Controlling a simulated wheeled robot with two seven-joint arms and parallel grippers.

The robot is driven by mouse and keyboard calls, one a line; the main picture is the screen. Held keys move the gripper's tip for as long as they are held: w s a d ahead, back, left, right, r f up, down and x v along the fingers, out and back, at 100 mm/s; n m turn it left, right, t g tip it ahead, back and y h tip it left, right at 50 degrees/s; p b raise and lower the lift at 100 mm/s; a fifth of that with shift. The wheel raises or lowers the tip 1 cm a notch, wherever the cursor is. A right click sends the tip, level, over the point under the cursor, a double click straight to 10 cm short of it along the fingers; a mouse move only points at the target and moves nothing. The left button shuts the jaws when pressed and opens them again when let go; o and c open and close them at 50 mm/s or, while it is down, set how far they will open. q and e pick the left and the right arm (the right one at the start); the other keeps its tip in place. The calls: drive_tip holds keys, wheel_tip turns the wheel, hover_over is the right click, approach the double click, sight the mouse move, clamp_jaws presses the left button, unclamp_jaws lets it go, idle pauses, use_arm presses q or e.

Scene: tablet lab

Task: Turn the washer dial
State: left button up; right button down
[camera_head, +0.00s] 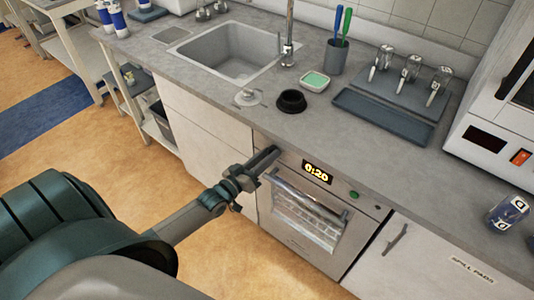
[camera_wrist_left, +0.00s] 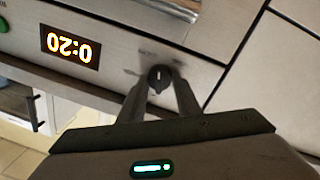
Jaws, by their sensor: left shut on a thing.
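The washer (camera_head: 305,222) is built in under the counter, with a barred glass door and a lit display (camera_head: 317,172) reading 0:20. The display also shows upside down in the left wrist view (camera_wrist_left: 70,47). The washer dial (camera_wrist_left: 160,76) is a small dark round knob with a light mark on the front panel. My left gripper (camera_wrist_left: 160,92) is shut on the dial, one finger on each side of it. In the head view my left gripper (camera_head: 272,153) reaches the panel left of the display and hides the dial. My right gripper is not in view.
A green button (camera_head: 354,194) sits on the panel right of the display. The door handle bar (camera_head: 305,198) runs close below my left gripper. Above are a sink (camera_head: 232,55), a black bowl (camera_head: 291,101) and a grey tray (camera_head: 382,117). Open floor lies at left.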

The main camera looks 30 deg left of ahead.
use_arm(q)
drive_tip(key=m+p, duration=0.1)
drive_tip(key=m, duration=0.2)
drive_tip(key=shift+m, duration=0.4)
drive_tip(key=shift+r+m+p, duration=0.1)
drive_tip(key=shift+m+p, duration=0.2)
drive_tip(key=shift+m, duration=0.2)
drive_tip(key=shift+m+p, duration=0.35)
drive_tip(key=shift+m, duration=0.85)
drive_tip(key=shift+d+m+g, duration=0.1)
drive_tip(key=shift+m+g, duration=0.2)
drive_tip(key=shift+m, duration=0.8)
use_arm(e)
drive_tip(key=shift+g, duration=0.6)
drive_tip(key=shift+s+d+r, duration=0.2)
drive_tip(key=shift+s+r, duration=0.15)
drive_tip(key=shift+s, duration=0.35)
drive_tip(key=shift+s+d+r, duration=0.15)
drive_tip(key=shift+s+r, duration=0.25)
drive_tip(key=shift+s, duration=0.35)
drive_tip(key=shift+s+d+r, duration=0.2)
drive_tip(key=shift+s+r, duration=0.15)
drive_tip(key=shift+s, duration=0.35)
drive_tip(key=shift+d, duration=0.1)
use_arm(q)
drive_tip(key=o, duration=1.1)
drive_tip(key=shift+c, duration=0.2)
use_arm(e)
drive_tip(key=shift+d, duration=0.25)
